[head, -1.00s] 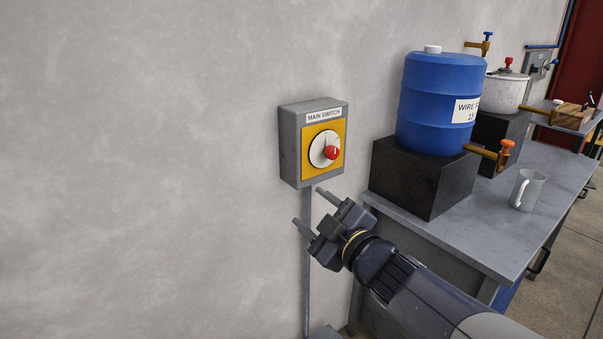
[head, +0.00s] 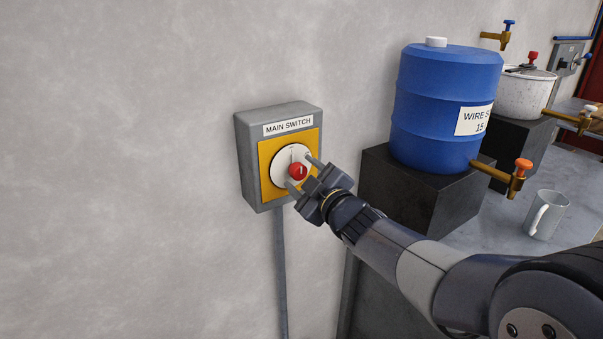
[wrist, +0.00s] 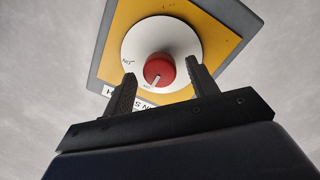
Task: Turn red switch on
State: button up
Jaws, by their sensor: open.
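The red switch (head: 298,171) is a round knob on a white dial (head: 283,158). The dial sits on a yellow plate (head: 265,160) on the grey wall box (head: 243,150) labelled MAIN SWITCH. In the wrist view the red knob (wrist: 159,69) has a white pointer mark toward the lower left, near small dial lettering too blurred to read surely. My gripper (head: 302,172) is open, its two fingers to either side of the knob in the head view. In the wrist view my gripper (wrist: 162,90) also has the knob between and beyond its fingertips. I cannot tell whether they touch it.
A blue barrel (head: 445,105) stands on a black block (head: 405,195) on the bench to the right. The wall left of the box is clear.

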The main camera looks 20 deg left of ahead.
jog(key=shift+w+a, duration=0.3)
jog(key=shift+a, duration=0.05)
jog(key=c, duration=1)
jog(key=shift+o, duration=0.2)
jog(key=shift+r+m+p, duration=0.1)
jog(key=shift+m+p, duration=0.25)
jog(key=shift+m, duration=0.05)
jog(key=shift+r+m+p, duration=0.1)
jog(key=shift+m+p, duration=0.7)
jog(key=shift+m, duration=0.2)
jog(key=m+p, duration=0.2)
jog(key=m, duration=0.1)
jog(key=shift+g, duration=0.3)
jog(key=m+p, duration=0.4)
jog(key=m, duration=0.1)
jog(key=shift+w+d+m, duration=0.1)
jog(key=shift+m, duration=0.2)
